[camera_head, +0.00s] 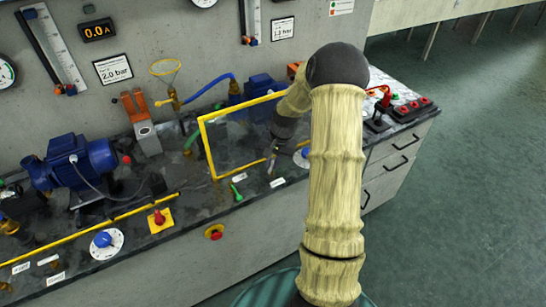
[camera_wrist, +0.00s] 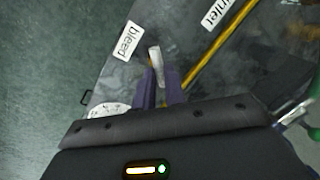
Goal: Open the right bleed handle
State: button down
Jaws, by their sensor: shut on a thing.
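In the wrist view the bleed handle (camera_wrist: 155,58) is a small pale metal lever. It stands between the two purple fingers of my gripper (camera_wrist: 160,76), which is shut on it. Its lower part is hidden by the fingers. A white label (camera_wrist: 128,41) reading "bleed" lies just left of it on the dark bench top. In the head view my gripper (camera_head: 272,160) is low over the right part of the bench, and the handle is too small there to make out clearly.
A yellow pipe (camera_wrist: 222,42) and an inlet label (camera_wrist: 215,13) lie right of the handle. In the head view a yellow frame (camera_head: 207,150) stands left of my gripper, with a green handle (camera_head: 236,192) nearby. A blue pump (camera_head: 84,162) is farther left. Open floor (camera_head: 465,190) lies right.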

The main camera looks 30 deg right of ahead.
jog(key=n+p, duration=0.1)
jog(key=n, duration=0.1)
jog(key=n+p, duration=0.1)
jog(key=n, duration=0.1)
jog(key=shift+w+r+n+g+y, duration=0.2)
jog(key=shift+n+g+y, duration=0.1)
jog(key=shift+g, duration=0.1)
jog(key=n, duration=0.1)
jog(key=n+p, duration=0.1)
jog(key=n, duration=0.1)
jog(key=shift+w+a+f+g, duration=0.1)
jog(key=shift+w+g, duration=0.1)
jog(key=shift+g, duration=0.1)
jog(key=shift+n+p, duration=0.35)
jog(key=shift+n, duration=0.05)
jog(key=shift+s, duration=0.1)
jog(key=c, duration=1.5)
grip_release()
